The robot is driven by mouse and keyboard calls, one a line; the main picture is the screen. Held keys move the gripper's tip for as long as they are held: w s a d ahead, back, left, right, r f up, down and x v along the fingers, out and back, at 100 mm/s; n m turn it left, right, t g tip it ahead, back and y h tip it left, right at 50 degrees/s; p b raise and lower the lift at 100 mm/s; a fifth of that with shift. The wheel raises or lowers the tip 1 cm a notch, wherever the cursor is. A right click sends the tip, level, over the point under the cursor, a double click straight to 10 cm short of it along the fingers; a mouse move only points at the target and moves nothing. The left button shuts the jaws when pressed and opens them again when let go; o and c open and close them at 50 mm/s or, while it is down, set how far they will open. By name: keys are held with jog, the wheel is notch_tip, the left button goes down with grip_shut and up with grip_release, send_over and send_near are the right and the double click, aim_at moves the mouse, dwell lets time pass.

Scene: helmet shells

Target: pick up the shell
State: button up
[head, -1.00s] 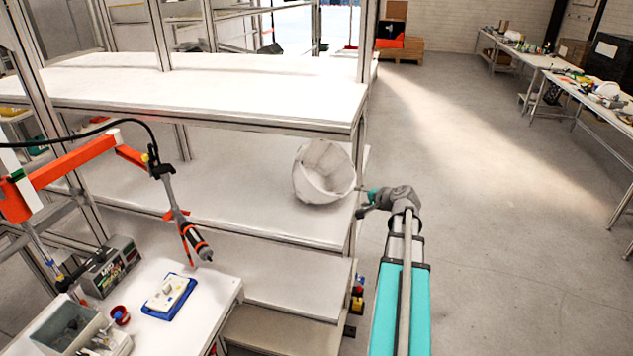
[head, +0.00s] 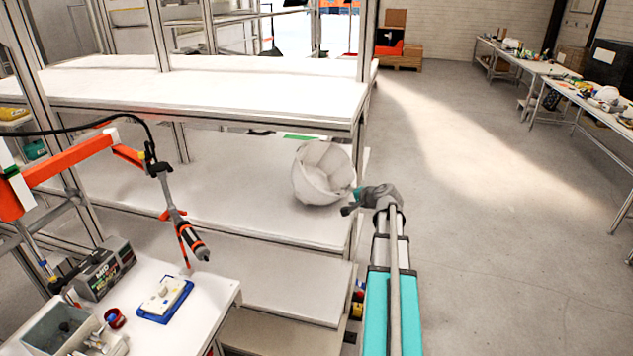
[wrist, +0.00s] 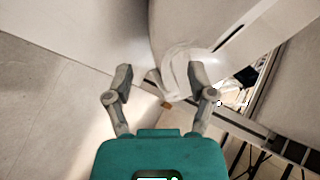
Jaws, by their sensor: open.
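The white, bowl-like shell (head: 322,174) sits tilted on the middle shelf, near its right end, with its hollow side showing in the head view. My gripper (head: 350,207) is at the shell's lower right, by the shelf's end. In the wrist view my gripper (wrist: 162,80) has its two grey fingers spread apart. A pale curved edge that looks like the shell's rim (wrist: 178,68) shows between and beyond the fingertips. I cannot tell whether a finger touches it. The fingers hold nothing.
The upper shelf (head: 200,88) lies above the shell, and a metal post (head: 362,100) stands at the rack's right corner. An orange arm with a hanging tool (head: 185,235) is at left, over a small work table (head: 205,305). The floor at right is open.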

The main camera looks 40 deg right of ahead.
jog(key=x, duration=0.1)
jog(key=b+x, duration=0.2)
jog(key=x, duration=0.1)
jog(key=shift+d+f, duration=0.15)
jog(key=shift+d, duration=0.15)
jog(key=shift+w+a+f, duration=0.1)
jog(key=shift+w+f, duration=0.05)
jog(key=shift+w, duration=0.4)
jog(key=shift+c, duration=0.2)
grip_shut()
